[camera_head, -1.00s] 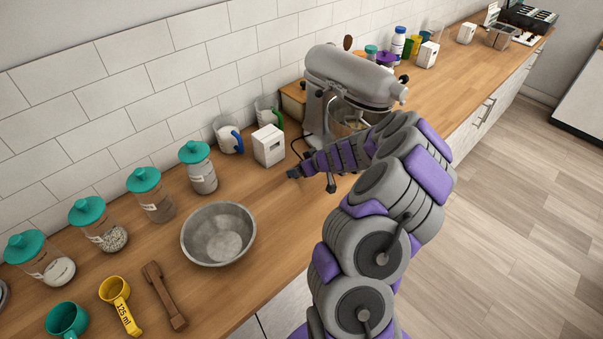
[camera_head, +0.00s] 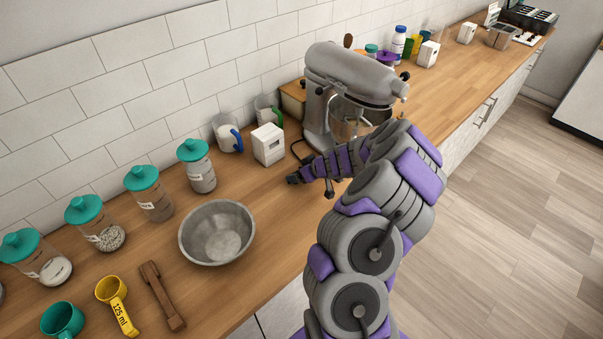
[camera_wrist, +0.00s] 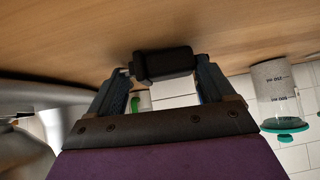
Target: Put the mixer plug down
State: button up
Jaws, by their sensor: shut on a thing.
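The mixer plug is a small black block. In the wrist view the plug (camera_wrist: 166,64) sits between the two fingertips of my gripper (camera_wrist: 163,78), which is shut on it. In the head view the plug (camera_head: 293,179) shows as a dark tip at the end of my gripper (camera_head: 305,174), low over the wooden counter. I cannot tell whether it touches the wood. A dark cord curves behind my gripper, near the mixer. The grey stand mixer (camera_head: 350,75) stands behind my arm, which hides part of its base.
A white box (camera_head: 268,145) and measuring jugs (camera_head: 227,133) stand behind my gripper. A metal bowl (camera_head: 217,232) is to the left, with teal-lidded jars (camera_head: 197,165) along the wall. Bare counter (camera_head: 262,190) lies between bowl and gripper.

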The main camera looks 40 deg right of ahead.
jog(key=shift+f, duration=0.15)
jog(key=o, duration=1)
jog(key=shift+r+p, duration=0.7)
jog(key=shift+p, duration=0.1)
jog(key=p+v, duration=0.1)
jog(key=v, duration=1.1)
jog(key=s+a+r+n+g+y, duration=0.15)
jog(key=a+r, duration=0.25)
jog(key=a, duration=0.5)
jog(key=s+a+r+g+y, duration=0.15)
jog(key=a+r, duration=0.25)
jog(key=a, duration=0.5)
jog(key=s+a+r+n+g+y, duration=0.15)
jog(key=a+r, duration=0.25)
jog(key=a, duration=0.5)
jog(key=s+a+r+g+h, duration=0.25)
jog(key=s+a, duration=0.45)
jog(key=s, duration=0.5)
jog(key=s+d+m+g+h, duration=0.3)
jog(key=s+m, duration=0.1)
jog(key=s, duration=1.2)
jog(key=shift+d+r+m+g+h, duration=0.15)
jog(key=shift+r+m+g+h, duration=0.15)
jog(key=shift+r+h, duration=0.15)
